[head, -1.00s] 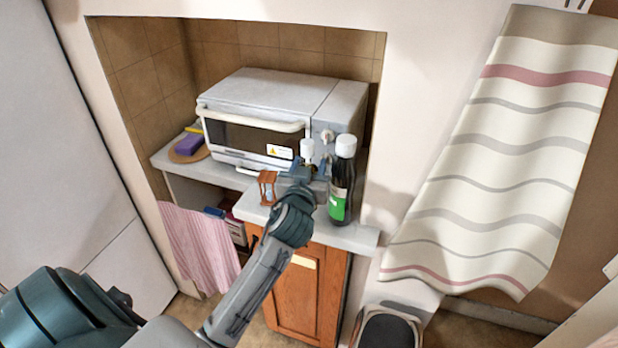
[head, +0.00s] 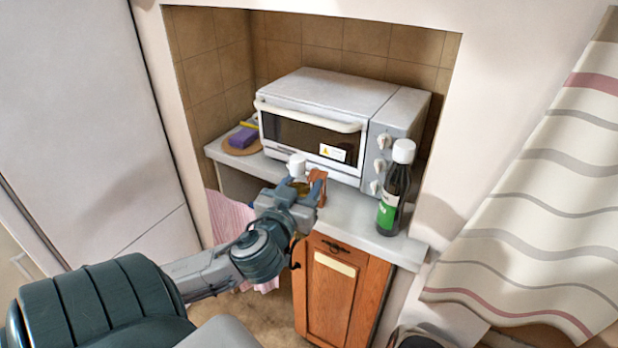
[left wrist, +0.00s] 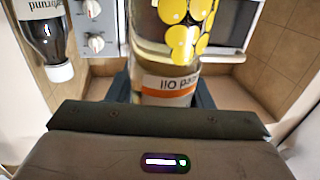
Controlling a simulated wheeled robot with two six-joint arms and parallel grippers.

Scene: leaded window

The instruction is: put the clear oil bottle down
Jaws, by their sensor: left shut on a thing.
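The clear oil bottle has a white cap (head: 297,165), which shows above my left gripper (head: 301,188) in the head view. In the left wrist view the clear oil bottle (left wrist: 168,88) fills the middle, upside down in the picture, with yellow spots and a white and orange label. My left gripper is shut on it, in front of the oven at the counter's front edge. The gripper hides most of the bottle in the head view, and I cannot tell whether its base touches the counter. My right gripper is not in view.
A dark bottle (head: 394,190) with a green label and white cap stands right on the counter (head: 350,215). A small brown wooden item (head: 318,183) is close beside my gripper. A white toaster oven (head: 335,105) stands behind. A purple sponge (head: 242,138) lies left.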

